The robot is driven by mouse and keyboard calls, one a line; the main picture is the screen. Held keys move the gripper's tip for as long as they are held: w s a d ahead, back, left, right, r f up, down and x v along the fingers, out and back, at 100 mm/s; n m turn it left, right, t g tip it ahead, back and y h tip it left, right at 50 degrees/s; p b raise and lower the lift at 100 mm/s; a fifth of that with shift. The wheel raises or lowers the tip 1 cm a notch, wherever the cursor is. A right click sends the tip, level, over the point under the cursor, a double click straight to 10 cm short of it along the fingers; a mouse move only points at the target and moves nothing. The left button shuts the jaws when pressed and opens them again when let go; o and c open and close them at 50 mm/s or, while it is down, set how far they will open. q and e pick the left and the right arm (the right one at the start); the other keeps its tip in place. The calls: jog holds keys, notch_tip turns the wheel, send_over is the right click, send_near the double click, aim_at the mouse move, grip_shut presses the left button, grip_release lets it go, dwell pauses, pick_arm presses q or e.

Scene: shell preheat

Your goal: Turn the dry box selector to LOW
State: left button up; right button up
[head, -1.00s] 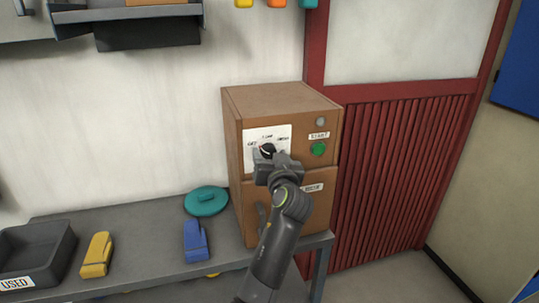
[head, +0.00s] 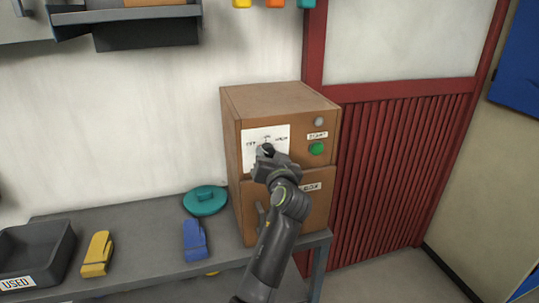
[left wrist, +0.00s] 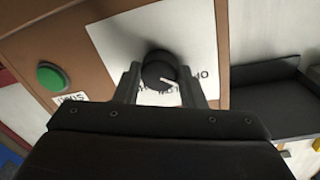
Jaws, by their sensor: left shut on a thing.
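The dry box (head: 283,105) is a brown cabinet on the grey bench. Its upper front carries a white dial plate (head: 254,135) with lettering too small to read surely in the head view. The black round selector knob (left wrist: 156,66) sits on this plate, with a white pointer mark aimed down and right in the left wrist view. My left gripper (head: 270,155) is shut on the knob, one finger on each side of it. In the left wrist view the gripper (left wrist: 162,88) covers some of the lettering. My right gripper is not in view.
A green button (head: 316,148) and a grey lamp (head: 320,122) are right of the dial. A teal lid (head: 205,202), blue clip (head: 194,240), yellow clip (head: 97,254) and dark USED tray (head: 40,246) rest on the bench (head: 140,225).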

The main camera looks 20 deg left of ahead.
pick_arm(q)
jog(key=m+p, duration=0.3)
jog(key=m, duration=0.2)
jog(key=shift+r, duration=0.2)
jog(key=shift+f+m+g+p, duration=0.1)
jog(key=shift+m+g+p, duration=0.2)
jog(key=shift+m+p, duration=1.45)
jog(key=shift+m+b, duration=0.5)
jog(key=shift+m, duration=0.15)
jog(key=o, duration=1)
jog(key=shift+w, duration=0.1)
